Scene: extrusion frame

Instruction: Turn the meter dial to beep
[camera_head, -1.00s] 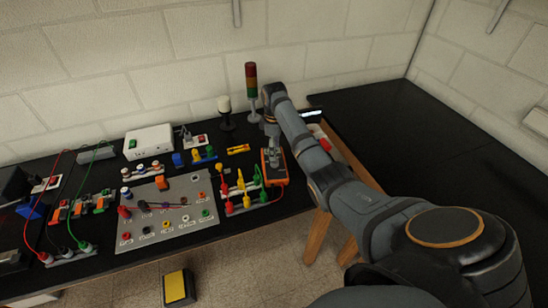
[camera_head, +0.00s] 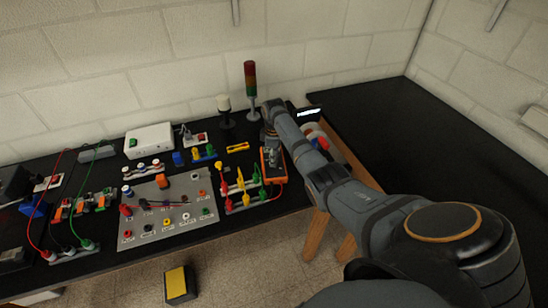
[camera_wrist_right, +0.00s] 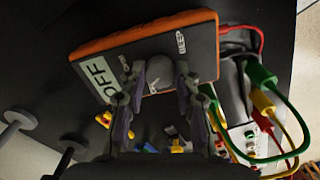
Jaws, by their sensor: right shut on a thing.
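The orange-edged meter (camera_head: 284,164) lies on the black bench at its right end, mostly behind my right gripper in the head view. In the right wrist view the meter (camera_wrist_right: 124,44) shows its dark face, a label reading "OFF" and a small "BEEP" mark. The round grey dial (camera_wrist_right: 158,74) sits between the fingers. My right gripper (camera_wrist_right: 163,84) is shut on the dial; in the head view the gripper (camera_head: 274,150) is over the meter. My left gripper is not in view.
A grey panel (camera_head: 176,230) with several sockets and knobs lies left of the meter. Yellow, red and green plugs (camera_head: 242,190) with cables stand close beside it. A signal tower (camera_head: 251,92) stands behind. The black bench on the right (camera_head: 440,150) is clear.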

